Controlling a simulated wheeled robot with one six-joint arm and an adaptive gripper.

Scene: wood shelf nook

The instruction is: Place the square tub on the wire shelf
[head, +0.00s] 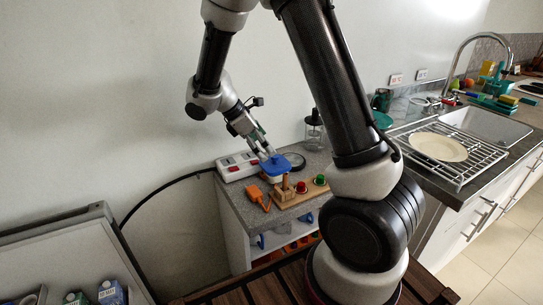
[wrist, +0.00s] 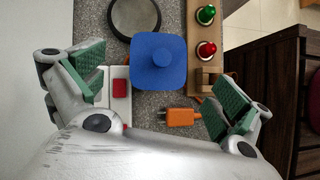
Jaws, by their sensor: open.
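The square tub, blue with rounded corners and a round knob on top, stands on the grey speckled counter in the wrist view (wrist: 158,78) and the head view (head: 276,168). My gripper (head: 263,148) is above the tub, its fingers pointing down. In the wrist view my gripper (wrist: 157,92) is open and empty, with green pads spread wide to either side of the tub. A wire rack (head: 468,172) lies on the right counter with a cream plate on it. I cannot tell whether this is the wire shelf.
Close around the tub are a white power strip (head: 238,166), a round black-rimmed dish (wrist: 136,15), an orange plug (wrist: 181,117) and a wooden board (wrist: 207,72) with red and green knobs. A glass jar (head: 314,132) stands behind. Cartons (head: 110,292) stand at lower left.

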